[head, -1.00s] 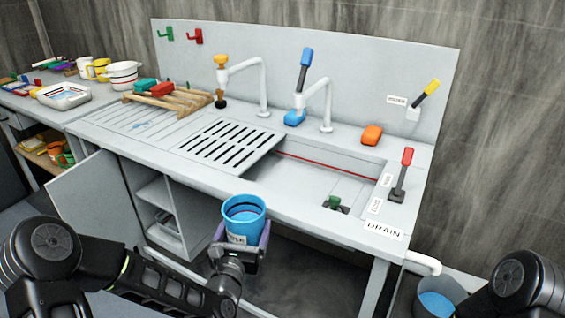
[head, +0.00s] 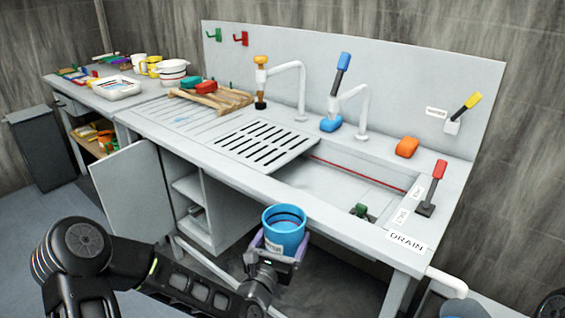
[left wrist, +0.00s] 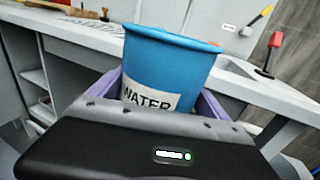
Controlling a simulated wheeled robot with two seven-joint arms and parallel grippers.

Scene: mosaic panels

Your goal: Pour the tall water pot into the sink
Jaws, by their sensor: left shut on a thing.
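A tall blue pot (head: 285,236) stands upright in my left gripper (head: 279,258), in front of the counter and apart from it. In the left wrist view the pot (left wrist: 168,62) carries a WATER label, and the purple jaws of my left gripper (left wrist: 160,98) close around its sides. Blue water shows inside the pot, with a dark red line on the inner wall. The sink (head: 345,186) is a basin with a red line on its back wall, partly covered by a slotted rack (head: 265,145). My right gripper is not visible.
A green drain piece (head: 360,210) sits in the basin. A red lever (head: 435,185) stands to its right, by the DRAIN sign (head: 407,242). Two taps (head: 357,110) rise behind. An open cabinet door (head: 130,190) and a grey bin (head: 40,148) are at left.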

